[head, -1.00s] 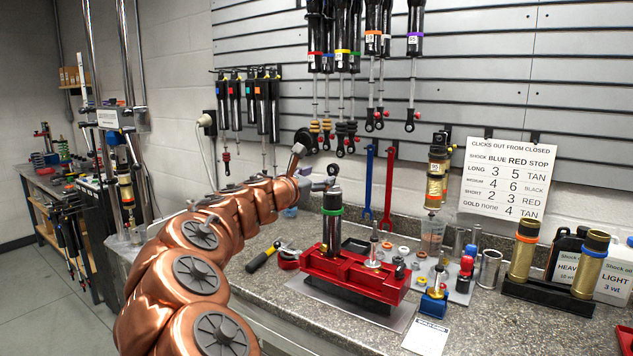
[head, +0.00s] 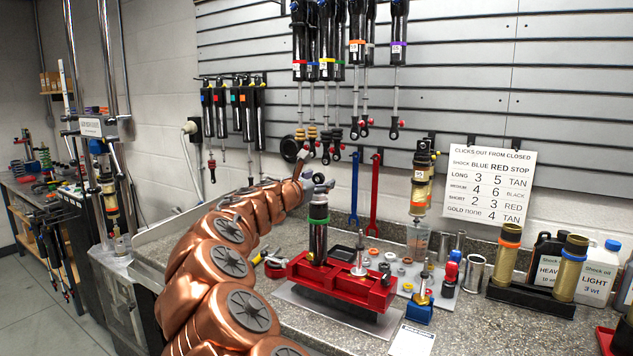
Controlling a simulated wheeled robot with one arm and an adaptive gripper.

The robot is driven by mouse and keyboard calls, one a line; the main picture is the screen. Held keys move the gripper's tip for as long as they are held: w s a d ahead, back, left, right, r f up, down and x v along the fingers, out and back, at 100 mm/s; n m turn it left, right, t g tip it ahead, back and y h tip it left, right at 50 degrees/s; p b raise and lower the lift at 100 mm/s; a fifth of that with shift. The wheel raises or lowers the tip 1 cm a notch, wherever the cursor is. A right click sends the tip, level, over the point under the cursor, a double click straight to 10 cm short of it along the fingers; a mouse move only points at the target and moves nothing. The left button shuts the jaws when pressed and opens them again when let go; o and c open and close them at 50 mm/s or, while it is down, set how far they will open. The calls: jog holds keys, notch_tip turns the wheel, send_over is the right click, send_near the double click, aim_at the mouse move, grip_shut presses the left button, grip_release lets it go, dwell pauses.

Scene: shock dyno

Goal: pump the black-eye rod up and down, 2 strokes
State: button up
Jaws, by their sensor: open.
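A shock with a dark body and a green ring (head: 318,220) stands upright in the red vise block (head: 345,286) on the bench. My copper arm reaches in from the lower left. My gripper (head: 319,181) is at the top of this shock, close around or beside the rod end. Its jaws are open; the fingers are too small to tell whether they touch the rod.
Several shocks (head: 397,50) hang on the slatted wall above. Blue (head: 354,189) and red (head: 375,190) wrenches hang behind the vise. Small parts and a blue fixture (head: 419,312) stand to its right, with gold cylinders (head: 509,253) farther right.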

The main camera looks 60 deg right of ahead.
grip_shut()
dwell(0.9)
